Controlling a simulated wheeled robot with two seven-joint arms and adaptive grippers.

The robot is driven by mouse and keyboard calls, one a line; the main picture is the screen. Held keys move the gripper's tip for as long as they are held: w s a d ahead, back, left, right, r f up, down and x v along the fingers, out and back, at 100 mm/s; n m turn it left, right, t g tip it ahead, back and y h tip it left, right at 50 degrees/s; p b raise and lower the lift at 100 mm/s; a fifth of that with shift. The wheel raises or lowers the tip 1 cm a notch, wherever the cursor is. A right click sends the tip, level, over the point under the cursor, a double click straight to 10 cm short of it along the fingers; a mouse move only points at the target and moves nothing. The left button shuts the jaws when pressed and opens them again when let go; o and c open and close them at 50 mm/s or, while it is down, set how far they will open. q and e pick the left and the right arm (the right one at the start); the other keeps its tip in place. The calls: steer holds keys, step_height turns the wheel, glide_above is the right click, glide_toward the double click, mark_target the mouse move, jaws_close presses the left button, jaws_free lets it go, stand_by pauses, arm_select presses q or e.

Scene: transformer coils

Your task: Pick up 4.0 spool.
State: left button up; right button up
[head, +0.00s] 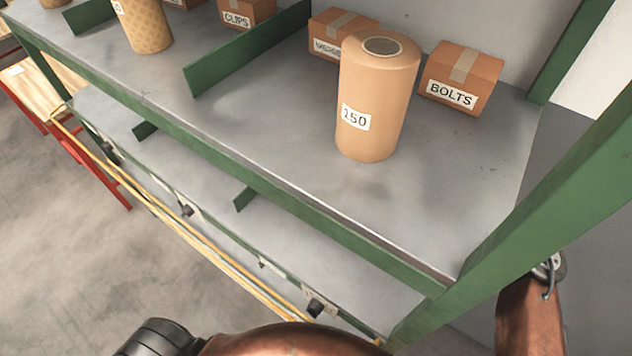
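No spool with a readable 4.0 label shows in the head view. A tall tan roll (378,95) labelled 150 stands upright on the upper shelf, right of centre, with a round hole in its top. A patterned yellowish roll (147,28) stands at the upper left of the same shelf; its label is cut by the top edge and unreadable. Neither of my grippers is in view, so what they hold is hidden. Copper-coloured parts along the bottom edge and at the lower right seem to be my own arm links.
The grey upper shelf (270,130) has green dividers (245,55) and a green post (550,190) at right. Cardboard boxes stand behind, including BOLTS (462,80) and CLIPS (246,12). A lower shelf (290,235) looks mostly bare. Open floor (90,260) lies at left.

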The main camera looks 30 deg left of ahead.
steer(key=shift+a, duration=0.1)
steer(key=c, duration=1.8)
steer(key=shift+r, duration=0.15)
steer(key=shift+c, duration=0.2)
